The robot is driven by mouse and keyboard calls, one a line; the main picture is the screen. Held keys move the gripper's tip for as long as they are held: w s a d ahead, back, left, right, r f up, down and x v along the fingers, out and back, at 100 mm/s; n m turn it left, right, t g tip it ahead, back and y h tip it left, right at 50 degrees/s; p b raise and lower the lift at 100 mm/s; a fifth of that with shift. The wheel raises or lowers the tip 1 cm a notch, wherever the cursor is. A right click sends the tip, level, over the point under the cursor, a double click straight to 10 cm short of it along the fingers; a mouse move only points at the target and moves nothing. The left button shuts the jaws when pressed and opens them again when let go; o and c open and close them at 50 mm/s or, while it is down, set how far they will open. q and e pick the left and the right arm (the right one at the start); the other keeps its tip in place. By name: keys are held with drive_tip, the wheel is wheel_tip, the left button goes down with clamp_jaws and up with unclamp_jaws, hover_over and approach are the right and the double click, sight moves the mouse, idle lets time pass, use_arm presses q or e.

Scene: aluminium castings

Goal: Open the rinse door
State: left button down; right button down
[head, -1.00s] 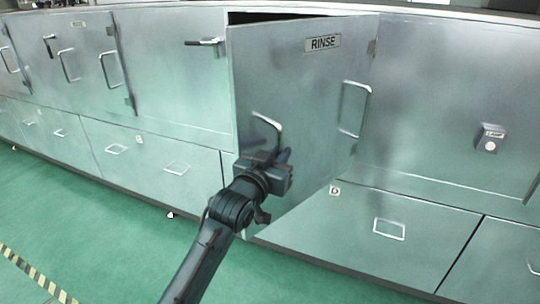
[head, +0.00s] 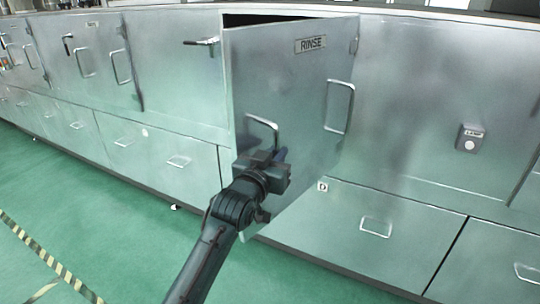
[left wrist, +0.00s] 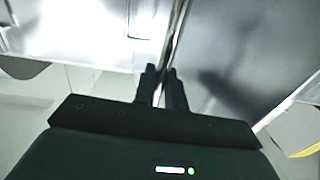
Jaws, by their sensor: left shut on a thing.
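The rinse door (head: 290,75), a grey metal panel with a RINSE label (head: 311,44), stands partly open. It is hinged on its right, and a dark gap shows along its top. My left gripper (head: 277,158) is at the lower end of the door's left handle (head: 262,126), near the free edge, and is shut on it. The gripper body hides the contact in the head view. In the left wrist view the fingers (left wrist: 162,88) are close together on a thin bright bar or edge; which is hard to tell. My right gripper is not in view.
A second handle (head: 339,106) is on the door's right side. Closed cabinet doors (head: 175,75) lie to the left, and a panel with a LAMP switch (head: 470,138) to the right. Drawers (head: 375,225) run below. The green floor (head: 110,225) in front is clear.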

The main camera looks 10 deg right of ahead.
use_arm(q)
drive_tip(key=shift+s+d, duration=0.2)
idle(0.5)
drive_tip(key=c, duration=1.5)
unclamp_jaws()
drive_tip(key=shift+c, duration=0.2)
drive_tip(key=b+v, duration=0.1)
drive_tip(key=v, duration=1.2)
drive_tip(key=shift+s, duration=0.15)
